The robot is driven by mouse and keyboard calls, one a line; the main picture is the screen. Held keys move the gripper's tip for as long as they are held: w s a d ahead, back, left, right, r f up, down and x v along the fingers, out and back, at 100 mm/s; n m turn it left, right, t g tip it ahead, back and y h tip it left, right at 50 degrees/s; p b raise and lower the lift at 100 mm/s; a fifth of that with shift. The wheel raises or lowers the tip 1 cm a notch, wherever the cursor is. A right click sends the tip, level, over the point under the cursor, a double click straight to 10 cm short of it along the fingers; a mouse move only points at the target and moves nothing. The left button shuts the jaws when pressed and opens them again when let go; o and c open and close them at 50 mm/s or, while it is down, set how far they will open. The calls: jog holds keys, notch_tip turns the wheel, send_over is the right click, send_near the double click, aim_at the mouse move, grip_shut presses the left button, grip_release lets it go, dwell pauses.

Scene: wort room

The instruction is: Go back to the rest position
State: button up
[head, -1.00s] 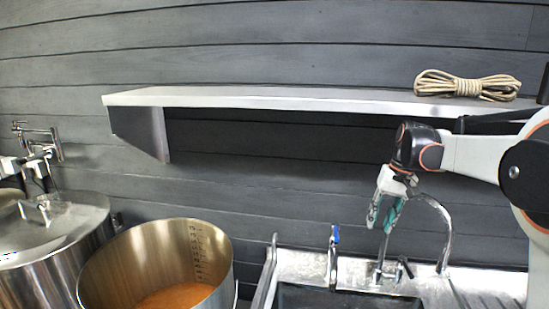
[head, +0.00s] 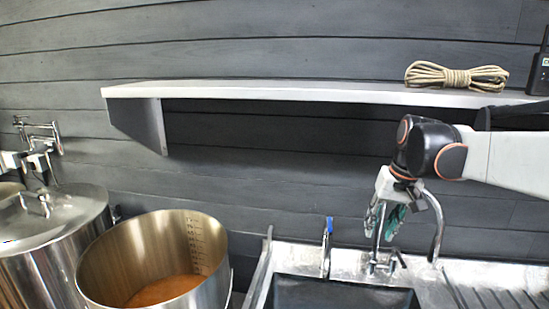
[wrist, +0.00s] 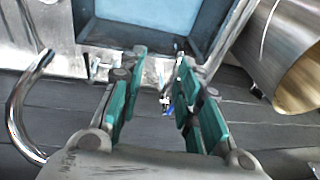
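My gripper (head: 386,222) hangs pointing down in front of the faucet, above the back edge of the sink. In the wrist view my gripper (wrist: 160,95) has its two green-padded fingers spread apart. Nothing is between them; the sink's back ledge and the small blue-handled tap show beyond the gap. In the head view the fingers partly overlap the faucet pipe, and I cannot tell the exact distance to it.
The faucet (head: 437,225) curves up beside my gripper; the sink (head: 340,296) lies below. An open steel pot (head: 150,250) with orange liquid and a lidded kettle (head: 60,235) stand left. A shelf (head: 300,94) above holds coiled rope (head: 456,76) and a dark device (head: 541,75).

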jog(key=s+a+f+t+b, duration=0.1)
jog(key=s+a+f, duration=0.1)
jog(key=s+f, duration=0.2)
jog(key=s+a+f+n+t+b, duration=0.1)
jog(key=s+f, duration=0.3)
jog(key=s, duration=0.7)
jog(key=s+a+f+n+t+h+b, duration=0.1)
jog(key=s+a+f+t+b, duration=0.1)
jog(key=s, duration=0.6)
jog(key=shift+a+f+t+b, duration=0.45)
jog(key=shift+f+b, duration=0.15)
jog(key=shift+f, duration=0.35)
